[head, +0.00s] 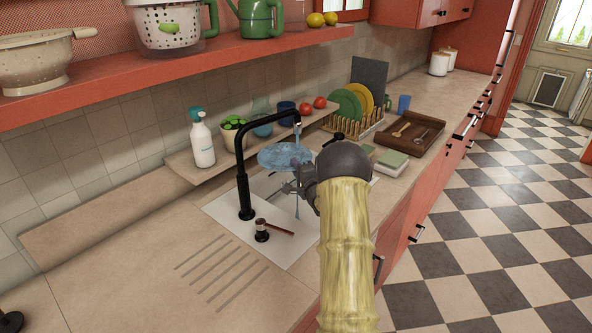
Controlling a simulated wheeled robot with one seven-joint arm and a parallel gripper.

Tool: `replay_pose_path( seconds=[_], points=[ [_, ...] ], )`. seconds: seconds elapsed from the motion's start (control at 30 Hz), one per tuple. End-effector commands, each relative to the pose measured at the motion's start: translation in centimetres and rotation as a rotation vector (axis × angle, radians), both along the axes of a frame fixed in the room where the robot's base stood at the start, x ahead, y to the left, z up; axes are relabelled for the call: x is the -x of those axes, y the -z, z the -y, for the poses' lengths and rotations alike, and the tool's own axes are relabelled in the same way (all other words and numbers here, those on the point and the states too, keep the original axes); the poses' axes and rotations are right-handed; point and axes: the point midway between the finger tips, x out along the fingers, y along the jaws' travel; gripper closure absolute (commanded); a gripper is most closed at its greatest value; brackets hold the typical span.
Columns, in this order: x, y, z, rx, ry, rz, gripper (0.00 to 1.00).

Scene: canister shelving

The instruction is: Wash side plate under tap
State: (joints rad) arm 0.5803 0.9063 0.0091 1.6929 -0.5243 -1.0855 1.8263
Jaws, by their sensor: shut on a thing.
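A blue side plate (284,156) is held above the white sink (226,210), below the spout of the black tap (243,165). A thin stream of water runs from the spout down past the plate toward the sink. My gripper (298,180) is shut on the plate at its near right side. My arm hides part of the gripper and the right part of the sink. I cannot make out the exact contact of the fingers with the plate.
A white soap bottle (203,144), a potted plant (231,133) and red tomatoes (312,106) stand on the ledge behind the sink. A dish rack (345,127) with plates and a wooden tray (408,134) stand farther right.

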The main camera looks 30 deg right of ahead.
Motion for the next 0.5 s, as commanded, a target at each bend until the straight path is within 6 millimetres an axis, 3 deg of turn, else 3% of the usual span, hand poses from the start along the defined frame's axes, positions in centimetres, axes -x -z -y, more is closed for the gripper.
replay_pose_path(
  seconds=[0.5],
  points=[
    [0.21, -0.16, 0.34, 0.001, 0.0, 0.003, 1.0]
  ],
)
